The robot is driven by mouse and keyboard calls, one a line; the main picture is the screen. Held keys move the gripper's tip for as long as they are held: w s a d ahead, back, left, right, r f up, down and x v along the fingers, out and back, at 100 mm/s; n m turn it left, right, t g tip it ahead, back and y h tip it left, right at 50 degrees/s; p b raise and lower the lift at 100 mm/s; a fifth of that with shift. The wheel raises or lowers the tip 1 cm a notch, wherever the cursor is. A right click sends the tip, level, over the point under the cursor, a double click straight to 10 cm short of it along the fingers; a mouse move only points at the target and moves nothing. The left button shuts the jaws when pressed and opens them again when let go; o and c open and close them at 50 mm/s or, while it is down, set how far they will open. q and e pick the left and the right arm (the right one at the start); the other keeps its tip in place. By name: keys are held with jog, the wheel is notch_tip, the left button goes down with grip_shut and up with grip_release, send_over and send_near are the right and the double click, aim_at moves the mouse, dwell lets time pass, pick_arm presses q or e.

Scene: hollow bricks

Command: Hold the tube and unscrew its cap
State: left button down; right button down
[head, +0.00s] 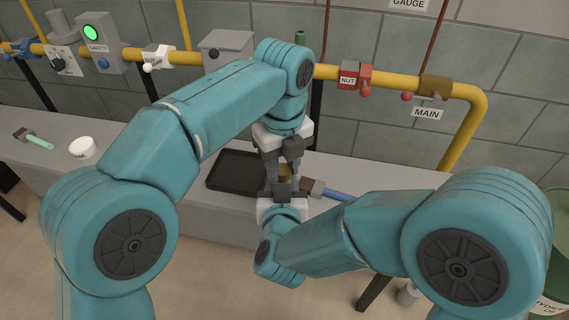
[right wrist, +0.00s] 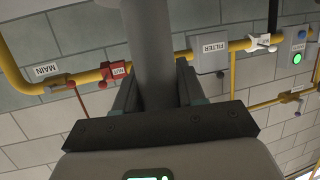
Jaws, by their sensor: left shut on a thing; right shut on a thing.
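My left gripper (head: 281,158) points down from above and is shut, with its dark fingers just above my right one. A small brown patch (head: 285,172) shows between the two grippers. It looks like the cap, mostly hidden by the fingers. My right gripper (head: 283,186) comes from the front and is shut. In the right wrist view, a grey cylinder, the tube (right wrist: 155,50), stands between the right fingers (right wrist: 156,95) and runs off the top edge of that upside-down picture. In the head view the tube's body is hidden behind my right gripper.
A black tray (head: 228,184) lies on the grey bench (head: 140,185) beside the grippers. A blue-handled brush (head: 330,192) lies to their right. A white round container (head: 82,147) and a green-handled brush (head: 38,140) lie at the left. Yellow pipes (head: 400,82) run along the wall.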

pick_arm(q)
jog(key=n, duration=0.5)
jog(key=shift+w+d+r, duration=0.1)
jog(key=shift+d, duration=0.25)
jog(key=n, duration=0.7)
jog(key=shift+a+n, duration=0.1)
jog(key=shift+n, duration=0.3)
jog(key=n, duration=0.3)
jog(key=shift+a+n, duration=0.1)
jog(key=shift+n, duration=0.3)
jog(key=c, duration=0.8)
grip_release()
jog(key=shift+o, duration=0.2)
jog(key=shift+a, duration=0.1)
